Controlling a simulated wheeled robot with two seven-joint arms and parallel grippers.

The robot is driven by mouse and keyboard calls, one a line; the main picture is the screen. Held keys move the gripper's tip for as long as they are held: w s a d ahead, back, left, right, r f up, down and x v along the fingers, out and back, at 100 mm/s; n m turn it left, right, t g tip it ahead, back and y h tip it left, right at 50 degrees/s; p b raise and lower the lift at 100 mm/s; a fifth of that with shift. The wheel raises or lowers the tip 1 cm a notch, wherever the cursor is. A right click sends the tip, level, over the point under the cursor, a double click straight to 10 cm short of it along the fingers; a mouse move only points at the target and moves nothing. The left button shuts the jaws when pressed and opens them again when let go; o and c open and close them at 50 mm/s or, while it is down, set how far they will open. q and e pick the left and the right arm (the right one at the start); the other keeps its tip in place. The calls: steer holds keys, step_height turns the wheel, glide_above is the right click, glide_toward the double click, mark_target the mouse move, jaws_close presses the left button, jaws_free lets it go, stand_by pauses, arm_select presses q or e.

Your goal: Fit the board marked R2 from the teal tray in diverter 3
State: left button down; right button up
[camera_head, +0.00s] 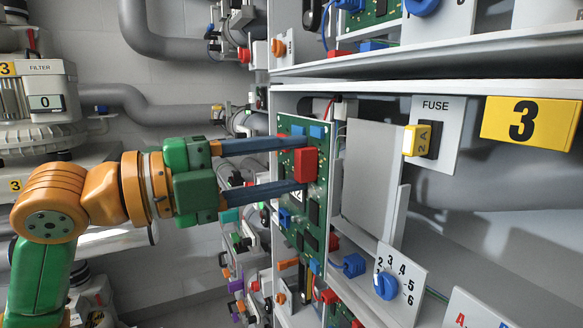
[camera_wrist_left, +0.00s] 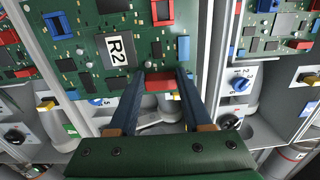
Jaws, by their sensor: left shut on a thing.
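My left gripper (camera_head: 300,163) is shut on the red block of a green circuit board (camera_head: 319,225), one finger above the block and one below. The board stands upright at the left side of the diverter marked 3 (camera_head: 522,120). In the left wrist view the board (camera_wrist_left: 75,45) carries a white R2 label (camera_wrist_left: 119,48), and the left fingers (camera_wrist_left: 165,82) close on its red block at the near edge. I cannot tell whether the board is seated. My right gripper is not in view.
Diverter 3 has a grey inner plate (camera_head: 370,170), a yellow fuse (camera_head: 417,140) and a blue dial (camera_head: 387,286). A white shelf edge (camera_head: 430,65) runs above. Grey pipes (camera_head: 150,110) and a filter unit (camera_head: 40,100) stand at the left.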

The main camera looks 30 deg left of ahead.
mark_target(326, 157)
arm_select(q)
steer(key=p+x, duration=0.3)
steer(key=x, duration=0.2)
steer(key=shift+w+d+r, duration=0.1)
steer(key=shift+w+d, duration=0.1)
steer(key=shift+d, duration=0.1)
steer(key=shift+w+d+p, duration=0.15)
steer(key=shift+w+p, duration=0.1)
steer(key=shift+p, duration=0.05)
steer(key=shift+w+d+f, duration=0.25)
steer(key=shift+w+d, duration=0.2)
steer(key=shift+w, duration=0.1)
steer(key=shift+r+p, duration=0.1)
steer(key=shift+p, duration=0.25)
steer(key=shift+p, duration=0.3)
